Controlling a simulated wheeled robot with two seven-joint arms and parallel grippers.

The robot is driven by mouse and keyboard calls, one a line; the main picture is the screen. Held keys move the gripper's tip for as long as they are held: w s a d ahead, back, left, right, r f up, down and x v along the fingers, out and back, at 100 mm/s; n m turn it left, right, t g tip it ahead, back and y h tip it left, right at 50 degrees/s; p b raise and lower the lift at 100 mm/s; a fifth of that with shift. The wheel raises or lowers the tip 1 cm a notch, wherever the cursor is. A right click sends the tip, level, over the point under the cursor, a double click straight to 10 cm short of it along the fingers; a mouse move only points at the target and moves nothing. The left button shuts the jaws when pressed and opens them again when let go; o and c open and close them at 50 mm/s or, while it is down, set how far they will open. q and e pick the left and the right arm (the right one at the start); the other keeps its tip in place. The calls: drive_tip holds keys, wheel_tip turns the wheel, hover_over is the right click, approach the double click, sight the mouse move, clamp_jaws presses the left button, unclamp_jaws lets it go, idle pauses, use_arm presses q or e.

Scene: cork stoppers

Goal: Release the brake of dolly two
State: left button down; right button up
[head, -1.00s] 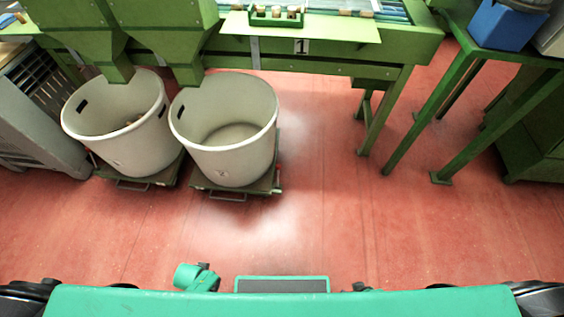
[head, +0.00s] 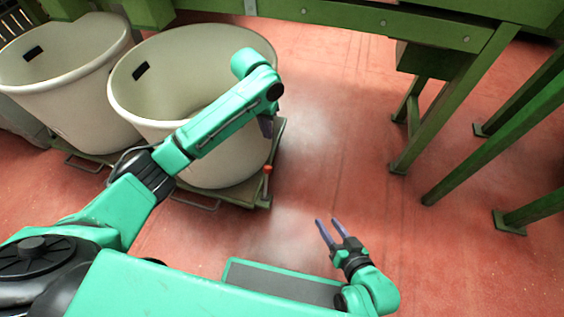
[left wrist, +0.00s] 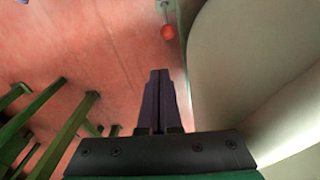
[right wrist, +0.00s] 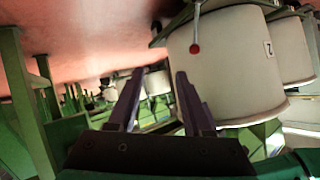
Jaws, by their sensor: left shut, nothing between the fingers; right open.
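The dolly (head: 215,203) under the right-hand cream bin (head: 225,165) has a short lever with a red knob (head: 267,170) at its right front corner. The knob also shows in the left wrist view (left wrist: 167,32) and in the right wrist view (right wrist: 195,48), where the bin bears a number plate (right wrist: 268,48) that looks like a 2. My left gripper (head: 267,127) is shut and empty beside the bin's right wall, apart from the knob; its fingers (left wrist: 160,75) show in its wrist view. My right gripper (head: 325,232) is open and empty over the floor, right of the dolly.
A second cream bin (head: 75,100) on its own dolly stands close on the left. Green table legs (head: 450,100) stand to the right, and a green bench edge (head: 400,22) spans the back. The red floor between the dolly and the legs is clear.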

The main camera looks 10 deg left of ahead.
use_arm(q)
drive_tip(key=shift+w+a+r+y, duration=0.15)
drive_tip(key=shift+w+a+r, duration=0.15)
drive_tip(key=shift+r, duration=0.15)
drive_tip(key=shift+w+a+r+y, duration=0.15)
drive_tip(key=shift+w+a+r, duration=0.1)
drive_tip(key=shift+r, duration=0.15)
use_arm(e)
drive_tip(key=shift+w+a+r+t, duration=0.1)
drive_tip(key=shift+a+r+t, duration=0.2)
drive_tip(key=shift+t, duration=0.1)
